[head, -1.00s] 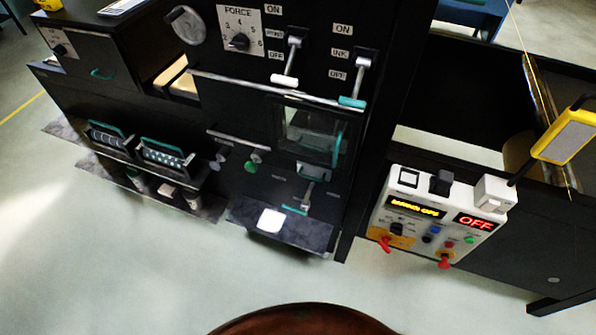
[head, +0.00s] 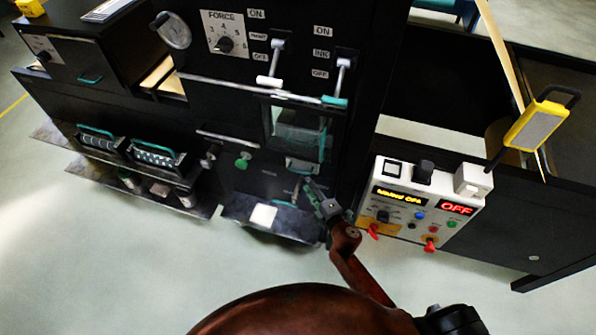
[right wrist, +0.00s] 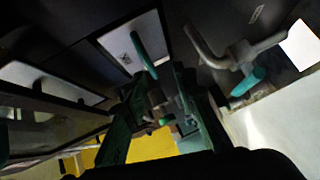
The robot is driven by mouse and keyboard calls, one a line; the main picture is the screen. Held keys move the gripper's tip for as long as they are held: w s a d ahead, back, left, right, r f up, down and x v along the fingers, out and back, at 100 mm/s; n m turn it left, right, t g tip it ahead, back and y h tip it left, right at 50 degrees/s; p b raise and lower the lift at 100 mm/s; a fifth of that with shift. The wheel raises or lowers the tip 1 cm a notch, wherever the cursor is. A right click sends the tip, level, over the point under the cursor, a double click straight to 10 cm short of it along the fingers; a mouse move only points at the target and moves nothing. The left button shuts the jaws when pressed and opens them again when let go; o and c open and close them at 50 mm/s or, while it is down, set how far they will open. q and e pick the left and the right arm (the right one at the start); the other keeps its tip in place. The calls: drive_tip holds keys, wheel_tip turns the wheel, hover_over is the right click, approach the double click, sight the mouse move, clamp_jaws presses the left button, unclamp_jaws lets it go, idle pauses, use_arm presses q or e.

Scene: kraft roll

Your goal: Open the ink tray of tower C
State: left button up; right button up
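The dark tower (head: 345,130) stands in the middle of the head view; no letter C is readable on it. On its lower front is a small tray-like part (head: 302,165) with a teal edge, below a glazed window (head: 295,130); I cannot tell for sure that it is the ink tray. My right gripper (head: 311,187) is close to the tower front, just below that part. In the right wrist view its dark green fingers (right wrist: 160,85) are apart with nothing clearly between them. A teal bar handle (right wrist: 145,52) on a pale panel lies beyond the fingertips. My left gripper is out of view.
A teal-tipped lever (right wrist: 246,80) is right of the fingers in the right wrist view. A white control box (head: 420,205) with red knobs stands right of my right arm. Two teal-handled roller units (head: 150,153) are at left. Open floor (head: 110,260) lies in front.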

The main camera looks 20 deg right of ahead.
sight(298, 171)
drive_tip(key=x, duration=0.2)
drive_tip(key=r+x, duration=0.1)
drive_tip(key=x, duration=0.2)
drive_tip(key=b+x, duration=0.1)
drive_tip(key=x, duration=0.2)
drive_tip(key=shift+a+r, duration=0.25)
drive_tip(key=shift+r, duration=0.05)
drive_tip(key=shift+c, duration=0.2)
clamp_jaws()
